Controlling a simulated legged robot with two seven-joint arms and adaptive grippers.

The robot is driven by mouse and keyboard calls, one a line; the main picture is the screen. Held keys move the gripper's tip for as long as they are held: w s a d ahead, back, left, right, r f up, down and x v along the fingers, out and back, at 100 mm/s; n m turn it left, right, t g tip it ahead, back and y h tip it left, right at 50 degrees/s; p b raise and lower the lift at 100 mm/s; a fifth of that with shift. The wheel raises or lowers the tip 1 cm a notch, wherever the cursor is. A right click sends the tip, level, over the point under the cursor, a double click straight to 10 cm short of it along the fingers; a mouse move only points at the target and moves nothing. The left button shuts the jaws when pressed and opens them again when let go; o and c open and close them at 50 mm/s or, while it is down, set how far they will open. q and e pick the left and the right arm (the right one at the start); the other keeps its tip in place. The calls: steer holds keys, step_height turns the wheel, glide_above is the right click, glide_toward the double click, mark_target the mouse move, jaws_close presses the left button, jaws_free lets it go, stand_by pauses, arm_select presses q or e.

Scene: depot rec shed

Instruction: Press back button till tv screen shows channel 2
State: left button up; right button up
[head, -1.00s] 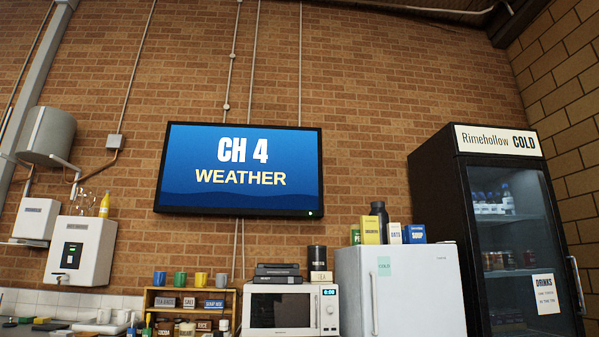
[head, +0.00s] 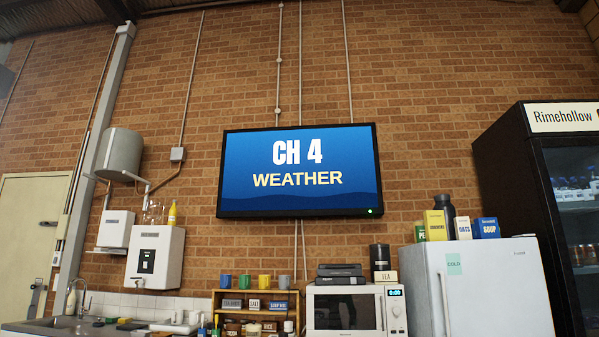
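The TV screen (head: 299,171) hangs on the brick wall near the middle of the head view. It is on and reads "CH 4 WEATHER" on a blue background. A small green light shows at its lower right corner. No remote and no back button can be made out in this view. Neither of my grippers shows in the head view.
Below the TV are a wooden spice rack (head: 256,308) with mugs on top, a microwave (head: 346,311) and a white fridge (head: 476,290). A black drinks cooler (head: 518,200) stands at right. A sink (head: 75,325) and a door (head: 32,240) are at left.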

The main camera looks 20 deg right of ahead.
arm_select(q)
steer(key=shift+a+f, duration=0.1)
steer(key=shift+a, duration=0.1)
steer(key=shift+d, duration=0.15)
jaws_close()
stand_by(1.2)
